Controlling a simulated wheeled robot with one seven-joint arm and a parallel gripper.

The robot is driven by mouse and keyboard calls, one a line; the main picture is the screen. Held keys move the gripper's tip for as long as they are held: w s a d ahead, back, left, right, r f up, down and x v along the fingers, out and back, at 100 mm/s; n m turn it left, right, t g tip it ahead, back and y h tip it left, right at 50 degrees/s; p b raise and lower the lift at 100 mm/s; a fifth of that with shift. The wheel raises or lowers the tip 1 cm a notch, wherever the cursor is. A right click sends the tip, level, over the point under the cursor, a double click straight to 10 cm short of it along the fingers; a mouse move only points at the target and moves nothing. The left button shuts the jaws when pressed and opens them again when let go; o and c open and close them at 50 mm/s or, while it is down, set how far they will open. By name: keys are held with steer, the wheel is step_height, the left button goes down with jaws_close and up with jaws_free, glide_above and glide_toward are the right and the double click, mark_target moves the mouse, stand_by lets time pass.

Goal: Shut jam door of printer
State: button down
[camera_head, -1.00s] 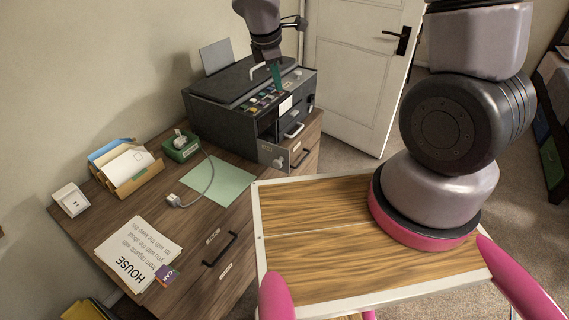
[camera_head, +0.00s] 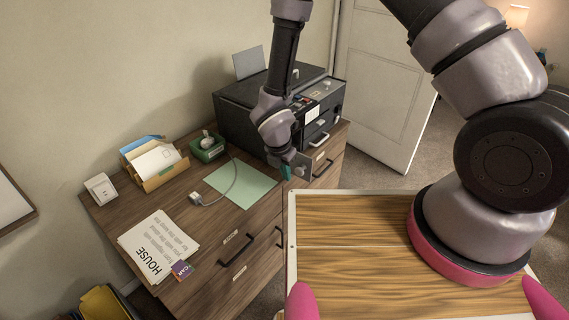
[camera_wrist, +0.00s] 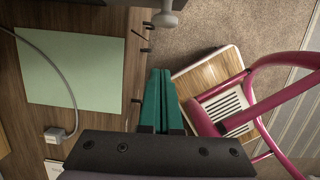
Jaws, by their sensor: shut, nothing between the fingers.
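The dark printer (camera_head: 238,122) stands at the back right of the desk in the head view. Its jam door (camera_head: 304,162) is a grey panel standing open, out from the printer's front. My arm hides part of the door and the opening. My gripper (camera_head: 287,173) has teal fingers pointing down beside the door's outer end, low near the desk's front edge. In the wrist view my gripper (camera_wrist: 160,72) is shut and empty. A pale round knob (camera_wrist: 166,18) shows just beyond the fingertips, below a dark edge. I cannot tell whether the fingers touch the door.
A green sheet (camera_head: 243,183) and a grey cable (camera_head: 231,184) lie left of my gripper. A green tissue box (camera_head: 207,147) and a letter holder (camera_head: 155,164) stand farther left. Drawer handles (camera_head: 237,248) stick out of the desk front. A wooden-topped pink chair (camera_wrist: 211,83) shows below.

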mark_target(296, 170)
steer(key=w+d+f, duration=0.1)
steer(key=w, duration=0.1)
steer(key=w+d+f, duration=0.1)
steer(key=shift+w+d+f, duration=0.1)
steer(key=shift+w+d, duration=0.2)
steer(key=shift+w, duration=0.1)
steer(key=shift+d, duration=0.1)
steer(key=shift+w+d, duration=0.15)
steer(key=shift+d, duration=0.1)
